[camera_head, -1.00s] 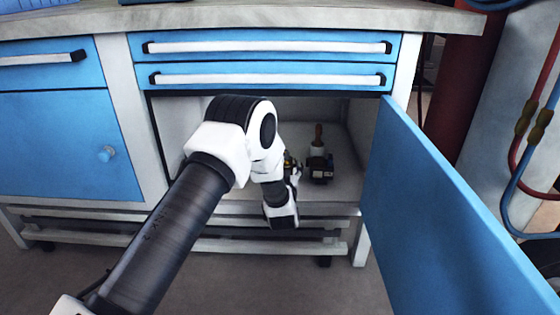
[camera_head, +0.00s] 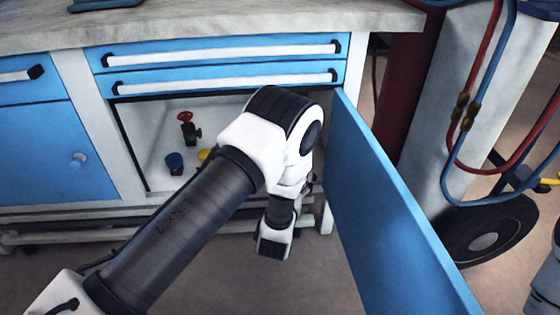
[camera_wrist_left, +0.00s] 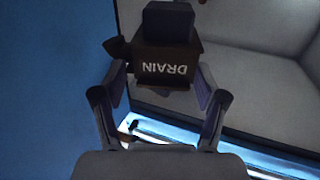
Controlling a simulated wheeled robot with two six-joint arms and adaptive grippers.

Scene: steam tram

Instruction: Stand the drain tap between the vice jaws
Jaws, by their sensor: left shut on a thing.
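The drain tap (camera_wrist_left: 164,58) is a dark block with a white DRAIN label upside down, a square block above it and a stub on its left. My left gripper (camera_wrist_left: 161,88) is shut on it, with one finger at each side in the left wrist view. In the head view, the arm hides the tap and most of that gripper, near the cabinet's right side and open door. I make out no vice jaws in these frames.
The open blue door (camera_head: 385,205) stands close right of my arm. A red-wheeled valve (camera_head: 188,128), a blue item (camera_head: 175,163) and a yellow item (camera_head: 205,155) stand in the cabinet. The worktop (camera_head: 240,25) above looks mostly clear. Hoses (camera_head: 462,105) hang at right.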

